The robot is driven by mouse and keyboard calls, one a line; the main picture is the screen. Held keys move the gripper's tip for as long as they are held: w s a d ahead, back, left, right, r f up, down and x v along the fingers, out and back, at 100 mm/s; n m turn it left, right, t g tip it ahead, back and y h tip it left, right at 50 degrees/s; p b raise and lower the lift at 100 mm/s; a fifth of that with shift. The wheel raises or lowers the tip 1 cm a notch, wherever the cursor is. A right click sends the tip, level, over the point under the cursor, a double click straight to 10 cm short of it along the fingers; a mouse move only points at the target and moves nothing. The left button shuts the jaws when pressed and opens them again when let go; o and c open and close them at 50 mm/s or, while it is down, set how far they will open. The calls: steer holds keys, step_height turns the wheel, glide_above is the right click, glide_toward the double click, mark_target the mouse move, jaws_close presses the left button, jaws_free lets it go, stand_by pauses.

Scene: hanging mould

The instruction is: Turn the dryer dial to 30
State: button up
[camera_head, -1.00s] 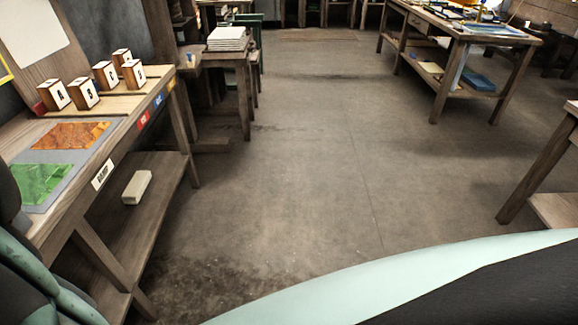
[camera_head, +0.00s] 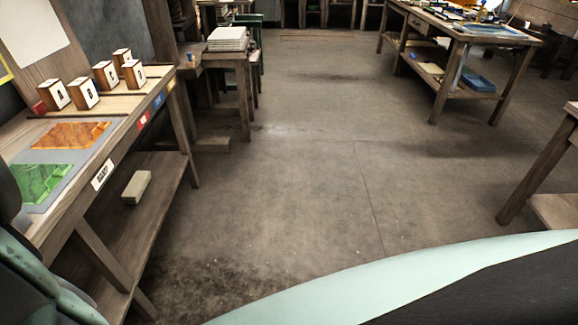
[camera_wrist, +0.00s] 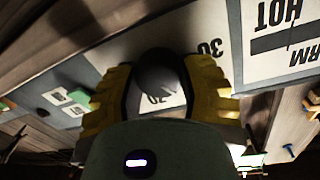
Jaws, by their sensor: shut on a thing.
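In the wrist view my gripper (camera_wrist: 160,88) has its two yellow ribbed fingers on either side of a dark round dial (camera_wrist: 157,70) and is shut on it. A pale plate behind the dial carries the number 30 (camera_wrist: 209,48) at the upper right of the dial. Another number, which looks like 20 or 70 (camera_wrist: 159,98), shows below the dial between the fingers. The dial's pointer cannot be made out. Neither the dial nor my gripper shows in the head view.
A sign reading HOT (camera_wrist: 279,12) is beside the dial plate. In the head view a bench (camera_head: 150,120) with lettered blocks (camera_head: 84,92) stands at left. Other tables stand at the far right (camera_head: 480,38) and right edge. The floor between is clear.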

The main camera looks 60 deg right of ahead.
steer(key=shift+c, duration=0.7)
steer(key=shift+a+n+b, duration=0.1)
steer(key=shift+n+b, duration=0.25)
steer(key=shift+n, duration=0.15)
steer(key=shift+f+n+b, duration=0.15)
steer(key=shift+n+b, duration=0.25)
steer(key=shift+n, duration=0.2)
steer(key=n+b, duration=0.2)
steer(key=n, duration=0.2)
steer(key=shift+s+n+b, duration=0.1)
steer(key=shift+n+b, duration=0.3)
steer(key=n+y+b, duration=0.1)
steer(key=n+b, duration=0.2)
steer(key=n, duration=0.2)
steer(key=shift+n, duration=0.4)
